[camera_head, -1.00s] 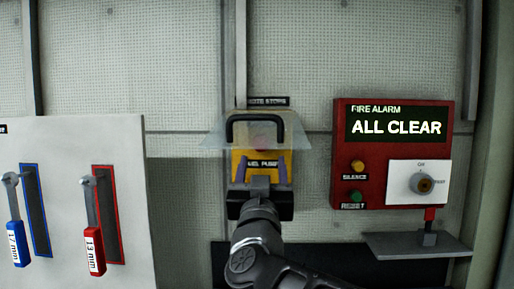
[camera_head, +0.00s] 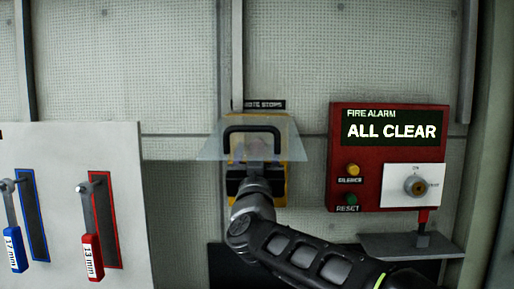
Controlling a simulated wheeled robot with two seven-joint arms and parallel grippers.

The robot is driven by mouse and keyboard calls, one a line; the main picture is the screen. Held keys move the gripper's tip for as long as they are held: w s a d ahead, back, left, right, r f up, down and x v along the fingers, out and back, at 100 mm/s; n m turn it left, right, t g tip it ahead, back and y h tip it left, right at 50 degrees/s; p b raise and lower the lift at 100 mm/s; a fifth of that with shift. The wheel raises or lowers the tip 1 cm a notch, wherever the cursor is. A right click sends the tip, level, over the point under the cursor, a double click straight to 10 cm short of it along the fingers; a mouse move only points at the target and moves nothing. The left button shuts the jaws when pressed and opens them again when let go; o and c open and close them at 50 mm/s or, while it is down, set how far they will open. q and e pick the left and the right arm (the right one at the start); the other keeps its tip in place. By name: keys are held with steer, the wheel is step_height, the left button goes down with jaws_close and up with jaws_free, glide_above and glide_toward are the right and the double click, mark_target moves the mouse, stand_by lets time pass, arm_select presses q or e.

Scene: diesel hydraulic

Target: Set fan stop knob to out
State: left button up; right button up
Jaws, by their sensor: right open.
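A yellow stop box (camera_head: 284,190) is on the wall under a label ending in "STOPS" (camera_head: 264,104). A clear cover (camera_head: 215,149) with a black handle (camera_head: 253,130) is in front of its upper part. A dim reddish shape, possibly a knob, shows faintly through the cover; I cannot make out its position. My right gripper (camera_head: 254,163) is open, just in front of the box and below the handle. Its fingertips are blurred behind the cover, and I cannot tell whether they touch anything. My gripper hides most of the lower box. My left gripper is not in view.
A red fire alarm panel (camera_head: 337,150) reading "ALL CLEAR" is to the right, with a rotary switch (camera_head: 415,186) on a white plate. A grey shelf (camera_head: 385,243) juts out below it.

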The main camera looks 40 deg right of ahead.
jaws_close()
stand_by(0.7)
stand_by(0.3)
